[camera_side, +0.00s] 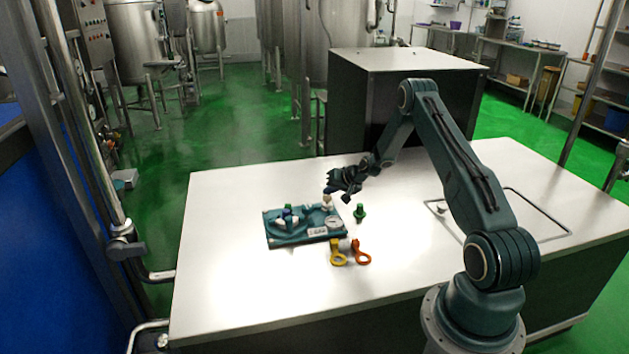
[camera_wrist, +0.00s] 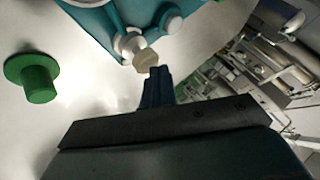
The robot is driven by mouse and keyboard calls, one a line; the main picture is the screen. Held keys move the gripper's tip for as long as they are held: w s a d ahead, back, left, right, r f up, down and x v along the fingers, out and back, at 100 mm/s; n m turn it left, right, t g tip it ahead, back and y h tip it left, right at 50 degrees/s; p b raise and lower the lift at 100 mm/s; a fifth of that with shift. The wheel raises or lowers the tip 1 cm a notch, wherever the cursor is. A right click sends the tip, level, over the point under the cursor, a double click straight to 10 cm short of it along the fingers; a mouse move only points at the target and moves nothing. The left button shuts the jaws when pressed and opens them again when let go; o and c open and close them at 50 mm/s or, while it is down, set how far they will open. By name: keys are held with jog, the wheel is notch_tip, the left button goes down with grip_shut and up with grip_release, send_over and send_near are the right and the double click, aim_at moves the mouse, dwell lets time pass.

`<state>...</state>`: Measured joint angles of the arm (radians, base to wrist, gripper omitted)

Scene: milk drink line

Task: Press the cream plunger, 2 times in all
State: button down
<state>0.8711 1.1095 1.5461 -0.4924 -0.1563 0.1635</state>
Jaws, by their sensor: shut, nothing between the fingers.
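The cream plunger (camera_wrist: 146,61) stands on a white collar at the corner of the teal unit (camera_wrist: 95,22) in the wrist view. In the side view the plunger (camera_side: 327,198) shows just under my gripper (camera_side: 330,189), at the back right corner of the teal unit (camera_side: 275,240). My gripper (camera_wrist: 155,72) is shut and empty. Its fingertips are at the plunger's top in the wrist view; I cannot tell whether they touch it.
A green flanged piece (camera_side: 360,212) stands right of the unit and shows in the wrist view (camera_wrist: 40,85). A yellow ring-ended piece (camera_side: 338,258) and an orange one (camera_side: 361,257) lie in front. A dial (camera_side: 333,222) sits on the unit. The left tabletop is clear.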

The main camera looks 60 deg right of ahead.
aim_at(330, 197)
jog(key=shift+r, duration=0.85)
jog(key=shift+r, duration=0.15)
jog(key=shift+r, duration=2.4)
dwell(0.9)
notch_tip(330, 197, up, 4)
jog(key=shift+f, duration=0.15)
jog(key=shift+f, duration=0.15)
dwell(0.5)
jog(key=shift+f, duration=4.25)
